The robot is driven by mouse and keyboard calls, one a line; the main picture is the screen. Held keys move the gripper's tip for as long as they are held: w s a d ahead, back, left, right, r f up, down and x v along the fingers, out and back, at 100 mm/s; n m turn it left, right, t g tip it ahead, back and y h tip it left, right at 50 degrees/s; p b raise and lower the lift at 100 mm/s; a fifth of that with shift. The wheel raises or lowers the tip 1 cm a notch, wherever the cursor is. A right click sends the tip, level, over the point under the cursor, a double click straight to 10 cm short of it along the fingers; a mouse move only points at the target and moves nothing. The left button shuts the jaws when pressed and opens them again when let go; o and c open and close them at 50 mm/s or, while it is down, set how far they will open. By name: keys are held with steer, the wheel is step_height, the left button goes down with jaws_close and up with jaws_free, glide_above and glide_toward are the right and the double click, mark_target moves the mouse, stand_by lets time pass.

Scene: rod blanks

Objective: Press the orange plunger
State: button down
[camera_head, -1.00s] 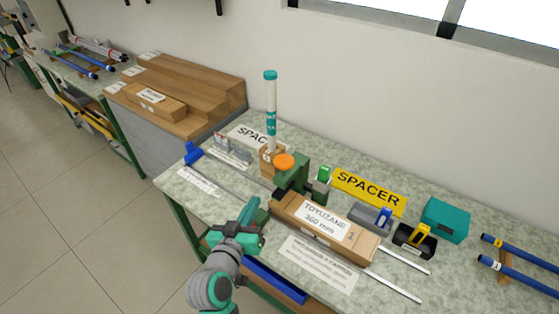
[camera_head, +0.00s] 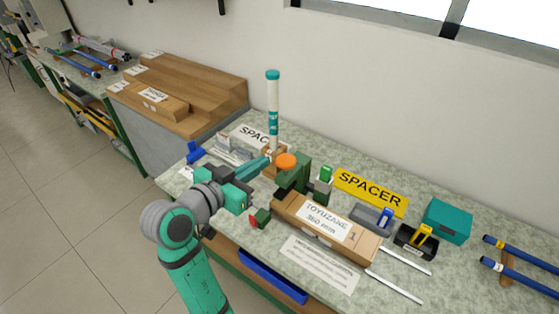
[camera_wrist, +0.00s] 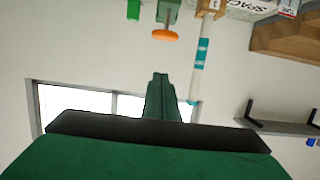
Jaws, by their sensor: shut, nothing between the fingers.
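The orange plunger (camera_head: 286,160) is a round orange cap on top of a green press body (camera_head: 294,177) at the middle of the bench. In the wrist view the orange plunger (camera_wrist: 165,35) is on a short stem, above the fingertips in the picture and apart from them. My gripper (camera_head: 268,160) is shut and empty, its teal fingers pointing at the cap from its left. In the head view the tips look very close to the cap; I cannot tell if they touch. In the wrist view my gripper (camera_wrist: 161,76) has its fingertips together.
A tall white and teal tube (camera_head: 273,110) stands in a wooden holder just behind the fingertips. A cardboard-coloured TOYUZANE box (camera_head: 345,242) lies in front right of the press. A small green-topped block (camera_head: 325,174) and a yellow SPACER sign (camera_head: 369,192) are to the right.

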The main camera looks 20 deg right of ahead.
glide_above(281, 166)
step_height(281, 166, down, 2)
steer(key=shift+f, duration=0.2)
step_height(281, 166, down, 2)
steer(key=shift+f, duration=1)
